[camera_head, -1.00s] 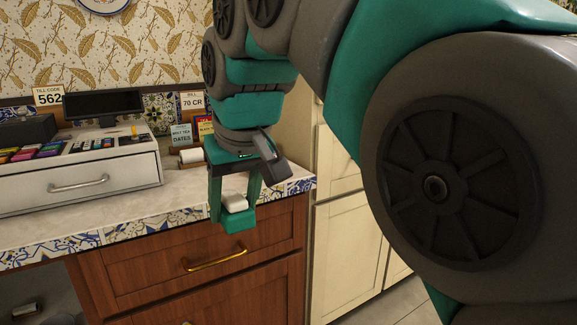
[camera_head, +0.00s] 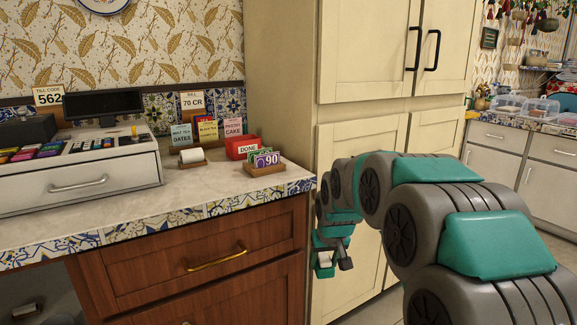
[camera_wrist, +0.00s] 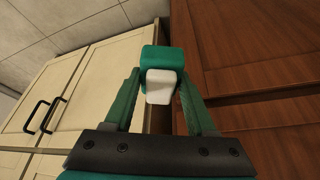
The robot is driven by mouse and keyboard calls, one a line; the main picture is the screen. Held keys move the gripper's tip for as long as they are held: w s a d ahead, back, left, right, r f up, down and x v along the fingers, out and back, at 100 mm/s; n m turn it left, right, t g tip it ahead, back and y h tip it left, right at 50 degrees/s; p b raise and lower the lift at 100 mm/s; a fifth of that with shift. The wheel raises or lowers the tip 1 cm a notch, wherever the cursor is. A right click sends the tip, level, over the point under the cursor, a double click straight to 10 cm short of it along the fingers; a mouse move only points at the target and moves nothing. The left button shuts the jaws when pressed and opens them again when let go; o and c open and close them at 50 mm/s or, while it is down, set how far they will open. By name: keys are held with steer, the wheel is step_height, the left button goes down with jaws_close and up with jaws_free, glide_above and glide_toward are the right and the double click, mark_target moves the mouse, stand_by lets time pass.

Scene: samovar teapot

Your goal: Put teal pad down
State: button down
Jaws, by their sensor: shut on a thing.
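My gripper (camera_head: 325,258) hangs in front of the cream cabinet, just right of the wooden drawers and below counter height. In the wrist view its two teal fingers (camera_wrist: 160,95) are shut on the teal pad (camera_wrist: 162,57), a small block at the fingertips. A white piece (camera_wrist: 159,88) sits against the pad on the side facing the wrist. In the head view the pad is small and hard to tell from the teal fingers, with a bit of white (camera_head: 324,259) showing. I cannot tell whether the white piece is part of the pad.
The counter (camera_head: 215,188) holds a till (camera_head: 80,175), a white roll on a stand (camera_head: 192,156), a red DONE box (camera_head: 242,148) and a wooden holder with a 90 card (camera_head: 264,168). Cards stand behind. Bare countertop lies between till and holder. The cream cabinet (camera_head: 370,130) stands right of the counter.

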steer(key=w+d+f+m, duration=0.2)
steer(key=w+d+f, duration=0.45)
steer(key=f, duration=0.35)
steer(key=s+f, duration=0.4)
steer(key=s, duration=0.6)
steer(key=shift+s+a+h, duration=0.2)
steer(key=shift+h, duration=0.1)
